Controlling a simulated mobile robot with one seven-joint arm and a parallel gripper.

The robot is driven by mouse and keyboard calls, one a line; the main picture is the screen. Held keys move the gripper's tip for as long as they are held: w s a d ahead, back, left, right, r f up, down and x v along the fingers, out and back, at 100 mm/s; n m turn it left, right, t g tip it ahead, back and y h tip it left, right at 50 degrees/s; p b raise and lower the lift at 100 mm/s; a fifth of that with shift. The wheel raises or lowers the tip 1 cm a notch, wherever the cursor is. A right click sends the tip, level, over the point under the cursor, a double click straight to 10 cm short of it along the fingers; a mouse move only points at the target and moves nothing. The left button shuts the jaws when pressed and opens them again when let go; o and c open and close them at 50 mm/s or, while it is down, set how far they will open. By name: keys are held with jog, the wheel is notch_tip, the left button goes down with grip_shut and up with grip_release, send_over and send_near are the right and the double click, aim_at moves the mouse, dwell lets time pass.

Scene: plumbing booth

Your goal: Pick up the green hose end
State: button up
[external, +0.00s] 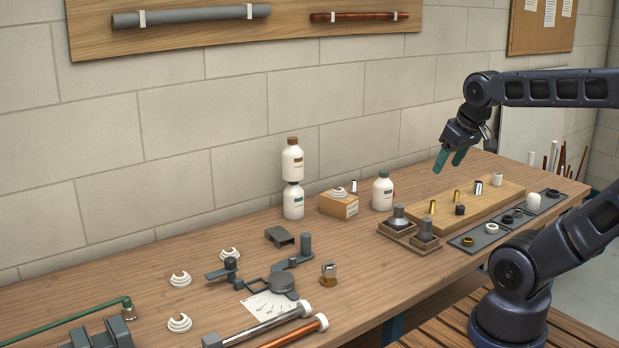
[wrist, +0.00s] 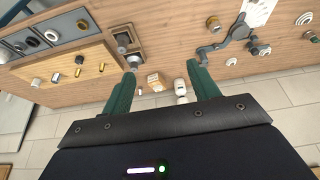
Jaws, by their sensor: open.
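The green hose (external: 75,320) lies at the near left of the bench in the external view. Its raised right end (external: 127,302) is beside a grey clamp-like fixture (external: 116,332); I cannot tell if they touch. The hose's left part runs out of the picture. My gripper (external: 447,168) has green fingers and hangs above the wooden block at the right part of the bench, far from the hose end. In the wrist view my gripper (wrist: 161,68) is open, with nothing between its fingers.
Stacked white bottles (external: 293,180), a cardboard box (external: 339,204) and another bottle (external: 382,192) stand at mid-bench. Grey fittings (external: 292,252), white rings (external: 180,279) and two pipes (external: 262,326) lie between my gripper and the hose. A wooden block (external: 480,210) holds small fittings.

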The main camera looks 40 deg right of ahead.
jog(key=w+a+r+n+g, duration=0.15)
jog(key=w+a+r, duration=0.35)
jog(key=w, duration=0.5)
jog(key=w+a+r+n, duration=0.2)
jog(key=w+a+n, duration=0.1)
jog(key=w+a, duration=0.5)
jog(key=w+a+f+n+g, duration=0.1)
jog(key=w+a+n, duration=0.1)
jog(key=w+a, duration=0.65)
jog(key=w+a+f+n, duration=0.2)
jog(key=w+a, duration=0.6)
jog(key=a, duration=0.1)
jog(key=n+g, duration=0.2)
jog(key=n, duration=0.4)
send_over(126, 298)
jog(key=f, duration=1.7)
jog(key=d+f, duration=0.1)
jog(key=f, duration=0.8)
jog(key=shift+w+f, duration=0.15)
jog(key=shift+f, duration=0.2)
jog(key=shift+a+f, duration=0.2)
jog(key=shift+f, duration=0.3)
jog(key=f, duration=1)
jog(key=shift+a, duration=0.2)
jog(key=c, duration=1.1)
